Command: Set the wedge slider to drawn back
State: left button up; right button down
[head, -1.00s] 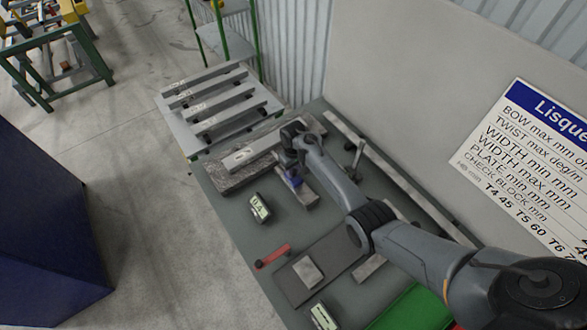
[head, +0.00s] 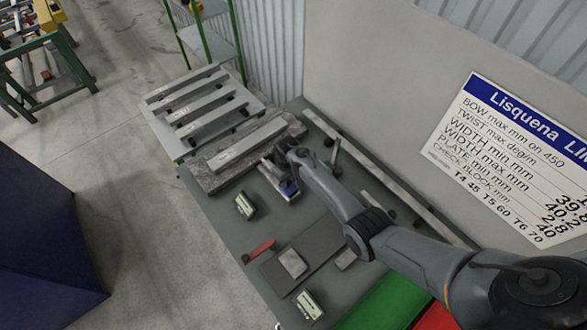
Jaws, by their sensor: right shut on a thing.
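The wedge slider is a small block with a blue part (head: 288,188) on a narrow pale metal base (head: 268,172), near the middle of the table in the head view. My right gripper (head: 282,166) is over this base and shut on the slider. The blue part shows just in front of the gripper, near the base's near end. The jaws and wrist hide part of the slider, so the exact grip cannot be made out. My left gripper is not in view.
A granite slab (head: 205,178) carrying a metal bar lies behind and left. A digital readout (head: 245,206), a red-handled tool (head: 259,251) and a dark plate (head: 275,277) lie nearer. A long rail (head: 385,180) runs along the right. Bare table lies between them.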

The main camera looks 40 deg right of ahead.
jog(key=shift+r, duration=0.1)
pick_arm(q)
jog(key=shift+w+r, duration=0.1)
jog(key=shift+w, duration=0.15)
pick_arm(e)
jog(key=shift+s, duration=0.1)
jog(key=c, duration=1.1)
grip_release()
jog(key=o, duration=0.3)
jog(key=shift+s, duration=0.15)
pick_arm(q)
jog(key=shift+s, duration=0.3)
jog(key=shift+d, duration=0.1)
pick_arm(e)
jog(key=shift+r, duration=0.5)
notch_tip(320, 180, up, 10)
jog(key=shift+f, duration=0.2)
